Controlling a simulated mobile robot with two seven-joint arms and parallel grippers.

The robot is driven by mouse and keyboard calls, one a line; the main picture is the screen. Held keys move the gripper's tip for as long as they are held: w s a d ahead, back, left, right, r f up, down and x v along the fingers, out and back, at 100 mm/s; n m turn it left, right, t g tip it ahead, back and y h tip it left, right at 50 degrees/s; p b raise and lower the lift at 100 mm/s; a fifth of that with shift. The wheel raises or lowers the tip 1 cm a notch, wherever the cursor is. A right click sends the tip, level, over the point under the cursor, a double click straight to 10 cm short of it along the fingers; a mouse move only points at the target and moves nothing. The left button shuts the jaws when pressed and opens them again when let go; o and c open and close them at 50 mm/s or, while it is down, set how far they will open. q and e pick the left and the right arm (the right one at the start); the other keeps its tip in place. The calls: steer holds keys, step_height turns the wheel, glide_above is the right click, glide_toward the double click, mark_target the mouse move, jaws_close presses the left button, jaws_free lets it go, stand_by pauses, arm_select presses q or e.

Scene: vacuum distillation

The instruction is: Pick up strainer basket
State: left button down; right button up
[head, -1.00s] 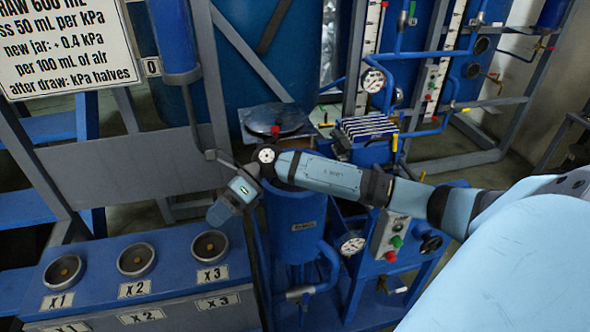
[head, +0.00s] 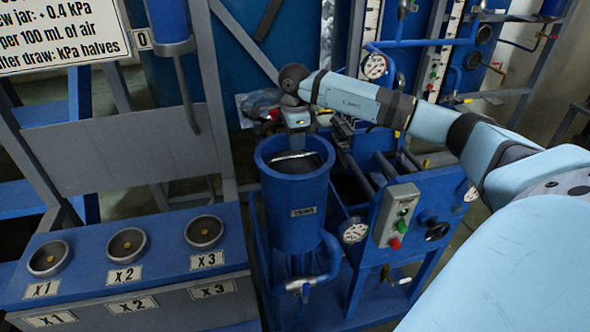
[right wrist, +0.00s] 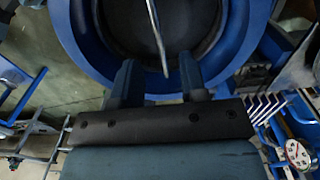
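The strainer basket (head: 288,165) sits inside the open-topped blue cylindrical vessel (head: 297,215); in the head view only its dark inside and a pale strip near the top show. In the right wrist view the basket (right wrist: 125,28) is a dark round bowl within the blue rim, with a thin metal handle (right wrist: 158,40) across it. My right gripper (head: 297,140) is over the back rim of the vessel, pointing down. In the right wrist view its two fingers (right wrist: 158,78) are apart, with the handle's end in line between them. Contact cannot be told. My left gripper is not in view.
A shiny lid (head: 258,105) lies behind the vessel, partly hidden by my right arm. A control box (head: 397,215) and a gauge (head: 354,231) stand to the right. A blue bench (head: 150,240) with several round recesses lies to the left.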

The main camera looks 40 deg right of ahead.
mark_target(295, 157)
steer(key=shift+f, duration=3)
steer(key=shift+f, duration=0.25)
steer(key=shift+c, duration=0.4)
jaws_close()
